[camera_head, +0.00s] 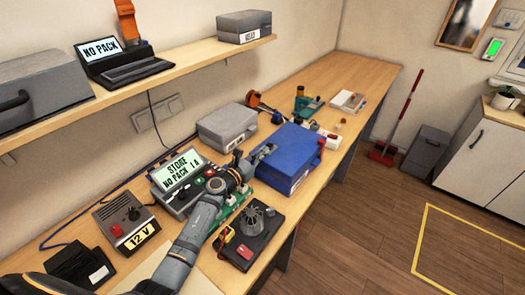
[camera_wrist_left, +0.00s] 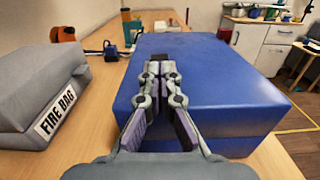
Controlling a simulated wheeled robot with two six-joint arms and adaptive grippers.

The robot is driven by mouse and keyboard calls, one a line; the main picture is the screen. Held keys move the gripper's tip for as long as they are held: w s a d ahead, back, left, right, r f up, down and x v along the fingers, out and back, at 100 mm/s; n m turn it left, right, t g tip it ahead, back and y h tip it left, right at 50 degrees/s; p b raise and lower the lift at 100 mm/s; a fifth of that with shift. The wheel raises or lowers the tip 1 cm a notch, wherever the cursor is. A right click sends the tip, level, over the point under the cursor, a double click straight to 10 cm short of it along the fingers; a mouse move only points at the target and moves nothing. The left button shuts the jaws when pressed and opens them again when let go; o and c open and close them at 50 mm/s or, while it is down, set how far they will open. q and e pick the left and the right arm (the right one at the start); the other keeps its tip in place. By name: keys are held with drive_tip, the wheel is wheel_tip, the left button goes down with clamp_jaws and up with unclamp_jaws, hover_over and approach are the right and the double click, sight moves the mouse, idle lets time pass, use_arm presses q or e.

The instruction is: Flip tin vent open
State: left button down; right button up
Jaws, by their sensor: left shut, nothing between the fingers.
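A blue box (camera_head: 290,153), which looks like the tin, stands on the bench with its lid down. It fills the middle and right of the left wrist view (camera_wrist_left: 225,90). My left gripper (camera_head: 266,150) reaches its near left part from the lower left. In the left wrist view the gripper (camera_wrist_left: 162,68) is shut and empty, over or against the tin's top. A small dark piece shows just beyond the fingertips; I cannot tell whether it is the vent. The fingers hide part of the top, and contact is unclear. My right gripper is not in view.
A grey fire bag (camera_wrist_left: 45,105) stands left of the tin; it also shows in the head view (camera_head: 228,125). A store display (camera_head: 180,175), a 12 V supply (camera_head: 125,220) and a black base with a motor-like part (camera_head: 250,230) crowd the near bench. A shelf (camera_head: 150,85) hangs above.

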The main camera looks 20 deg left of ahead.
use_arm(q)
drive_tip(key=shift+w, duration=0.15)
drive_tip(key=shift+w+d, duration=0.1)
drive_tip(key=b+x, duration=0.1)
drive_tip(key=x, duration=0.1)
drive_tip(key=shift+w+d, duration=0.15)
drive_tip(key=shift+w, duration=0.25)
